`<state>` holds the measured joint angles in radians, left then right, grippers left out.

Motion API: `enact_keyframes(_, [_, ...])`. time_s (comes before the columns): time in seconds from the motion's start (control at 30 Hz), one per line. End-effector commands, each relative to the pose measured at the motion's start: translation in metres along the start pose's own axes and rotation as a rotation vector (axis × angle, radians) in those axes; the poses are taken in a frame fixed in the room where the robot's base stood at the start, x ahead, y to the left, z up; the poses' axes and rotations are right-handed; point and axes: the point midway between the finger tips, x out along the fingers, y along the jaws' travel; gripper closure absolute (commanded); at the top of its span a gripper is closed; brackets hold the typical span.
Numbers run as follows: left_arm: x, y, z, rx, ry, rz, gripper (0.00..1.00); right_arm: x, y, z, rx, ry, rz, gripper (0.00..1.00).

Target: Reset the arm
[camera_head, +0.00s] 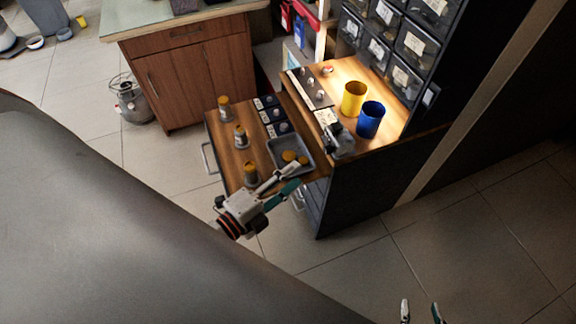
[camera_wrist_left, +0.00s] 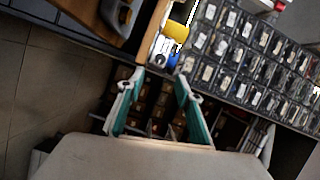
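My left gripper (camera_head: 291,178) is at the front right corner of the pulled-out wooden drawer (camera_head: 232,172), by the grey tray (camera_head: 305,160). Its teal and white fingers are spread with nothing between them, as the left wrist view (camera_wrist_left: 158,88) also shows. Whether it touches the tray or drawer I cannot tell. My right gripper (camera_head: 421,311) shows only its two fingertips at the bottom edge, apart over bare floor, with nothing seen between them. The rest of the right arm is out of view.
Jars with orange lids (camera_head: 240,136) stand in the drawer. A yellow cup (camera_head: 353,98) and a blue cup (camera_head: 370,119) stand on the lit worktop (camera_head: 392,98), below a rack of bins (camera_head: 411,46). A wooden cabinet (camera_head: 190,75) is behind. The tiled floor at lower right is clear.

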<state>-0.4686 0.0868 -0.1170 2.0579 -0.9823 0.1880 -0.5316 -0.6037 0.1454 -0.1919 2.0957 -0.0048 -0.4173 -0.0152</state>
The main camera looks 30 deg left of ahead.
Motion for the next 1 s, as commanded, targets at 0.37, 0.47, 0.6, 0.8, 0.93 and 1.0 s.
enact_keyframes(0.37, [-0.009,-0.001,0.0,0.001,0.0,-0.001,0.65,0.0,0.0,0.0,0.0,0.0,0.0,0.6])
enact_keyframes(0.47, [-0.009,-0.001,0.0,0.001,0.0,-0.001,0.65,0.0,0.0,0.0,0.0,0.0,0.0,0.6])
enact_keyframes(0.6, [-0.009,-0.001,0.0,0.001,0.0,-0.001,0.65,0.0,0.0,0.0,-0.001,0.0,0.001,0.6])
enact_keyframes(0.8, [-0.01,-0.003,0.002,-0.045,-0.013,0.003,0.65,-0.002,0.003,-0.009,-0.002,0.011,0.005,0.6])
enact_keyframes(0.93, [-0.016,-0.005,0.009,-0.239,-0.073,0.033,0.65,-0.007,0.01,-0.032,0.001,0.04,0.012,0.6])
enact_keyframes(1.0, [-0.022,-0.001,0.013,-0.4,-0.122,0.068,0.65,-0.011,0.011,-0.043,0.007,0.05,0.013,0.6])
